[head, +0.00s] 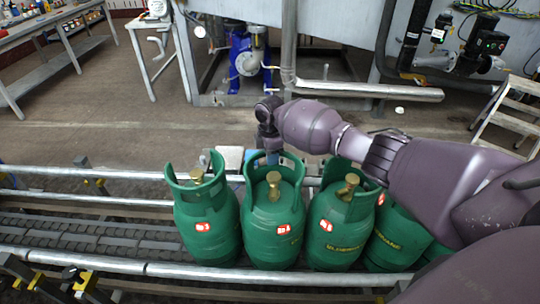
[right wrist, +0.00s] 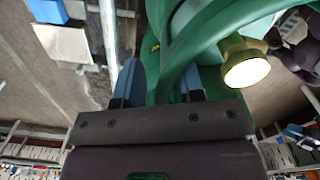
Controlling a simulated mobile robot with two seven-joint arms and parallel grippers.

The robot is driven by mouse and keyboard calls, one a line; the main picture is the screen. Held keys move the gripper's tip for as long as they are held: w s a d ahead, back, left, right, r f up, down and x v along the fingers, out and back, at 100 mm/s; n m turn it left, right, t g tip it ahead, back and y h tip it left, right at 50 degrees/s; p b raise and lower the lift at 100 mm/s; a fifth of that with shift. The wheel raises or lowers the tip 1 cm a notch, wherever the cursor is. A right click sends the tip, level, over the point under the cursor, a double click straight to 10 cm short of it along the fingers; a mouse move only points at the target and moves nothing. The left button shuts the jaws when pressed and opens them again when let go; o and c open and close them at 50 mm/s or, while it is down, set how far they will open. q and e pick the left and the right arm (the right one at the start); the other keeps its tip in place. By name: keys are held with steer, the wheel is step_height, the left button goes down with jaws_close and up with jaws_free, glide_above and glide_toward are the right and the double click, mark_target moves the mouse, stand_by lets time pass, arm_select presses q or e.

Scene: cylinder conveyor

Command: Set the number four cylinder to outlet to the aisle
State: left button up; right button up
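Green gas cylinders stand upright in a row on the conveyor (head: 85,235): a left one (head: 210,226), a second (head: 272,235), a third (head: 337,240) and a right one (head: 390,243) partly hidden by my right arm. Each has a collar, a brass valve and a red-and-white label; the numbers are too small to read surely. My right gripper (head: 266,152) points down behind the second cylinder's collar. In the right wrist view, a green collar (right wrist: 205,45) passes between its blue fingers, and a brass valve (right wrist: 245,65) is beside it. Firm contact is unclear. My left gripper is out of view.
Metal rails (head: 215,270) run along the conveyor's front and back. The conveyor left of the cylinders is clear. Behind it lies an open floor aisle (head: 90,140), with a blue pump (head: 247,62), pipes and a step ladder (head: 510,115) beyond.

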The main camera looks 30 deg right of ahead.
steer(key=shift+s, duration=0.1)
step_height(320, 180, up, 9)
steer(key=shift+r+p, duration=0.15)
steer(key=shift+p, duration=0.8)
steer(key=shift+r, duration=0.7)
